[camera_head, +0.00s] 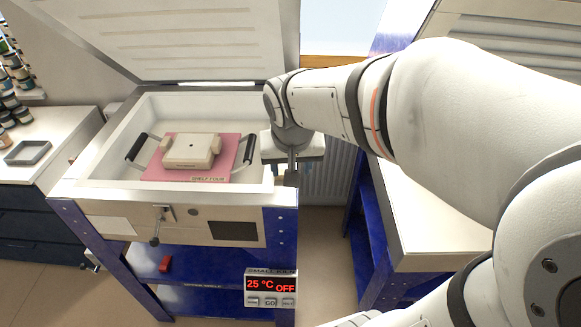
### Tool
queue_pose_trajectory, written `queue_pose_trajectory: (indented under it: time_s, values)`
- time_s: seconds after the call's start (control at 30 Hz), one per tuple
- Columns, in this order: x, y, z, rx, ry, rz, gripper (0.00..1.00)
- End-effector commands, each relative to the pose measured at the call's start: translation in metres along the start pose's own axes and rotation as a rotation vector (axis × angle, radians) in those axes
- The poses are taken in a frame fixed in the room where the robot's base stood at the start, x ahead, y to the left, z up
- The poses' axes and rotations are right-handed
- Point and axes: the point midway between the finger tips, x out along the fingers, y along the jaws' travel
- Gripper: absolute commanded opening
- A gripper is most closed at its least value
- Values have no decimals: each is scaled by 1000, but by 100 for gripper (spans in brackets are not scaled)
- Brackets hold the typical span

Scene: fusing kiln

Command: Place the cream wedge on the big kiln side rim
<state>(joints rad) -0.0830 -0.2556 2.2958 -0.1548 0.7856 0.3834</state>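My gripper (292,168) points down beside the right rim of the open kiln (282,196). Its fingertips are small and partly hidden by the wrist, so I cannot tell whether it is open or shut, or holds anything. I cannot make out a separate cream wedge. The open kiln has a white rim and its sign reads small kiln. A second blue-framed unit (430,232) with a pale top edge stands at the right, largely hidden by my arm. It may be the big kiln, but no label shows.
In the open kiln a cream block (192,150) lies on a pink shelf (222,170) with black-gripped handles. The display (271,287) reads 25 °C OFF. A counter with jars and a grey tray (27,153) stands left. A floor gap separates the two blue frames.

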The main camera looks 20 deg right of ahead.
Motion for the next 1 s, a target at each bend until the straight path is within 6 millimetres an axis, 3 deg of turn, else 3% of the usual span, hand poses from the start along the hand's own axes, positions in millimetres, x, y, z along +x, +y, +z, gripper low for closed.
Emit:
queue_pose_trajectory:
  time_s: [0.1,0.2,0.3,0.43,1.0]
  values:
    - [-14,15,47,-78,-33,-26,48]
    - [-18,22,77,-138,-57,-49,48]
    - [-20,27,95,-177,-71,-66,48]
    - [-20,31,102,-195,-77,-74,48]
    - [-20,30,102,-196,-77,-73,48]
